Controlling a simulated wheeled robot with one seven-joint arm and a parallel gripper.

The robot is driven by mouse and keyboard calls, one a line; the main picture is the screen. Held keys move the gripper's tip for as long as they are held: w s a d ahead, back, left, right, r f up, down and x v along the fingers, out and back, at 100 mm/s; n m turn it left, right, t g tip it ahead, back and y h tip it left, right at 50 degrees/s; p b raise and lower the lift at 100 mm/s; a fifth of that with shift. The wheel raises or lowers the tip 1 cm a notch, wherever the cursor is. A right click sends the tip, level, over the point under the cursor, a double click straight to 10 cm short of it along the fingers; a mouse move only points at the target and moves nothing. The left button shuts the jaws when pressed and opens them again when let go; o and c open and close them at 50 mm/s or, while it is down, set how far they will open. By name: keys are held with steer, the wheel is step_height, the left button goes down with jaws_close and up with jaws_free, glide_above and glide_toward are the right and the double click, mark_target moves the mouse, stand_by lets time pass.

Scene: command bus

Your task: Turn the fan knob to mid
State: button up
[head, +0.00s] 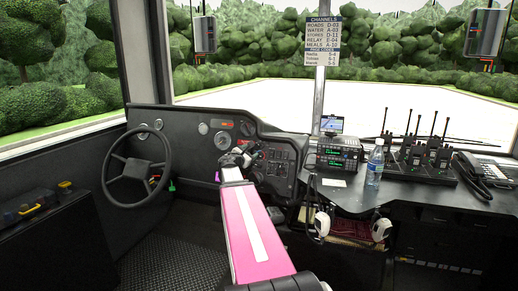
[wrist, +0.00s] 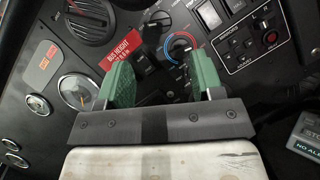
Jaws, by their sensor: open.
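My gripper (wrist: 160,68) is open and empty, its two green fingers apart in front of the dashboard. In the wrist view a round dial with a blue-to-red arc (wrist: 183,47) shows between the fingers, nearer the right one. A dark knob or lever (wrist: 148,50) sits left of it, and another small round knob (wrist: 160,18) is above. I cannot tell which of these is the fan knob or read its setting. No finger clearly touches a control. In the head view my gripper (head: 238,160) is at the dashboard (head: 262,128) and hides part of the panel.
A steering wheel (head: 137,168) stands left of my arm. A desk at right holds a radio unit (head: 338,155), a bottle (head: 375,162) and a phone (head: 485,170). Near the controls are a red height label (wrist: 121,50), a gauge (wrist: 75,91) and a switch panel (wrist: 247,45).

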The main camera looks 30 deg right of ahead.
mark_target(260, 147)
steer(key=x, duration=0.9)
steer(key=shift+w+f, duration=0.1)
